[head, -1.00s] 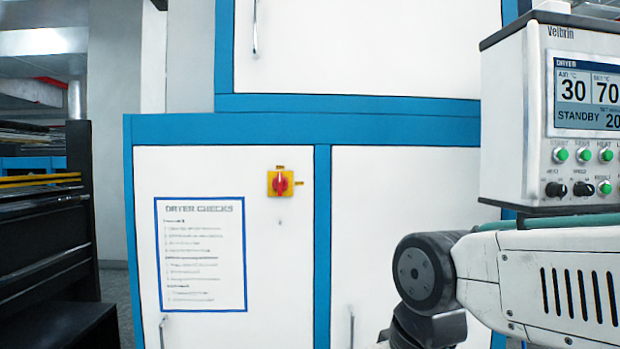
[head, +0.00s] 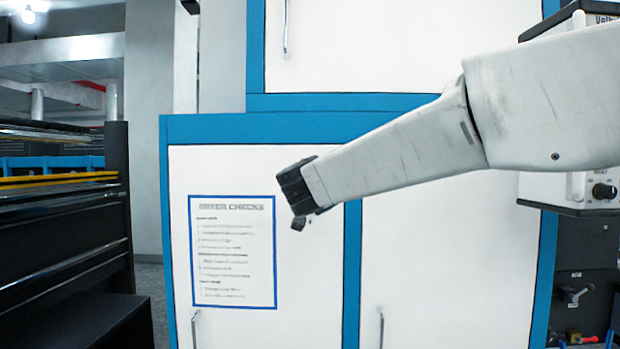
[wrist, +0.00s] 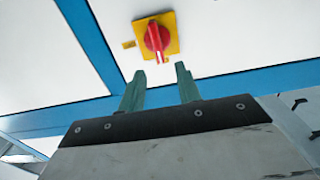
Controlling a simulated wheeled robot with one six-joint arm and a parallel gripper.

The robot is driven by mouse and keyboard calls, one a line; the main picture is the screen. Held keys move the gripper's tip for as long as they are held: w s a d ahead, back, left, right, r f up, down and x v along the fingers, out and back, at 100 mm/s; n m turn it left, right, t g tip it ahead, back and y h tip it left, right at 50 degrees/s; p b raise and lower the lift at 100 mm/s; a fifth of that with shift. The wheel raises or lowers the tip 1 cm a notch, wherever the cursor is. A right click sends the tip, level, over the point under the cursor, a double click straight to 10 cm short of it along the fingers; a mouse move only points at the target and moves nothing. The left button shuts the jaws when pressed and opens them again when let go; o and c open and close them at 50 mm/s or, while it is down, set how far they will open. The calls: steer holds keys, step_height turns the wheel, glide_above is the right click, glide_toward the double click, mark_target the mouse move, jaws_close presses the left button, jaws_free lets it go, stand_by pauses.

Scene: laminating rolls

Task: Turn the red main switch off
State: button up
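The red main switch (wrist: 157,37) is a red rotary knob on a square yellow plate on a white panel. In the wrist view its grip runs roughly up and down the picture. In the head view my arm hides the switch. My gripper (wrist: 160,70) is open and empty, with two green fingers pointing at the switch. In the wrist view the fingertips lie just below the knob, one to each side of its line, and appear apart from it. I cannot tell the exact distance to the panel.
A white and blue cabinet (head: 440,270) fills the middle, with a blue-framed checks sheet (head: 234,285) and door handles (head: 381,330). A dark rack (head: 70,260) stands at left. A control box (head: 600,190) is partly hidden at right.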

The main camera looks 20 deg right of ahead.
steer(key=x, duration=0.6)
steer(key=shift+w, duration=0.15)
steer(key=shift+c, duration=0.3)
jaws_close()
